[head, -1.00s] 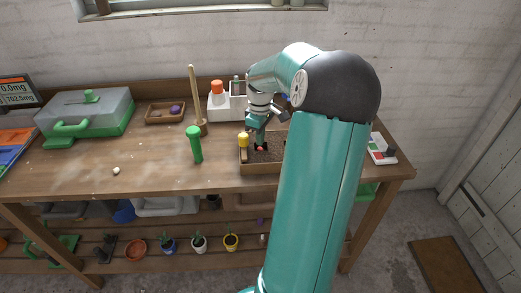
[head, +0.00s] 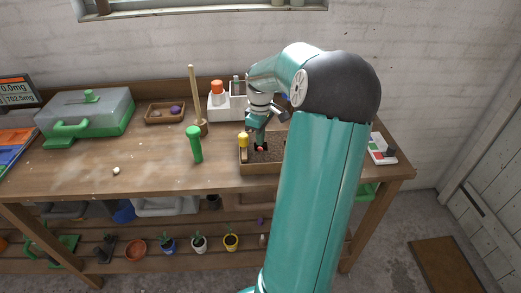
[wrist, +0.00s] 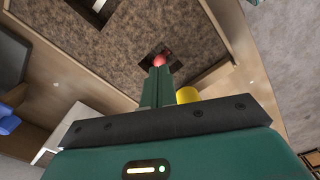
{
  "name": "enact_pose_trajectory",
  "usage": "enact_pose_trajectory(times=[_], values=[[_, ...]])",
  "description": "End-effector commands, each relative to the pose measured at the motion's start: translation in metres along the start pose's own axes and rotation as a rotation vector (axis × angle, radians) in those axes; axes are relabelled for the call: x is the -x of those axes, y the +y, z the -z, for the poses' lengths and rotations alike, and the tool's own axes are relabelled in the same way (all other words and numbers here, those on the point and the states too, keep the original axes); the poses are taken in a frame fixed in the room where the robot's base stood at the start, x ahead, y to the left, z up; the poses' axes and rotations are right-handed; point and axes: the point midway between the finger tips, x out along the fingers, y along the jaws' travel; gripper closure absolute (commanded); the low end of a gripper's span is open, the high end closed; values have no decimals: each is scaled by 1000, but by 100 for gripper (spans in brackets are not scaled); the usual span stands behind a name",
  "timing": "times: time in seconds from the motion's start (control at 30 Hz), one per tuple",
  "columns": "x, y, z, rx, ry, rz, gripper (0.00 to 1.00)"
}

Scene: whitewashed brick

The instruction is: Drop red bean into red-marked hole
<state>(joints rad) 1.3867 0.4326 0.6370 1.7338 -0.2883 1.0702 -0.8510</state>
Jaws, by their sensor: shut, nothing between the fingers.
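A wooden planter box (head: 262,169) filled with brown soil stands near the bench's front edge, and its soil (wrist: 195,25) fills the upper wrist view. A small red rounded thing (wrist: 159,60), taken as the red bean, shows just beyond my fingertips, over or in a dark hole (wrist: 148,59). I cannot tell how deep it sits, and no separate red mark is clear. My gripper (wrist: 158,80) is shut and points down at it, holding nothing. In the head view my gripper (head: 261,141) is low over the box, whose right part my arm hides.
A yellow-topped object (head: 243,140) stands at the box's left, close beside my fingers in the wrist view. A green cylinder (head: 195,145) and a wooden-handled tool (head: 193,92) stand left. Behind is a white holder (head: 226,108). The bench front left is mostly clear.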

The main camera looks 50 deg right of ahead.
Motion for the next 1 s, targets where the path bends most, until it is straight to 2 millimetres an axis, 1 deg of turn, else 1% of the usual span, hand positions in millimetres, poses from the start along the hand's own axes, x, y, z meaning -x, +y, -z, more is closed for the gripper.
enact_pose_trajectory(times=[0.4, 1.0], values=[[-1, 0, 0, 0, 0, 0, 100], [-11, 0, 0, 0, 0, 1, 100]])
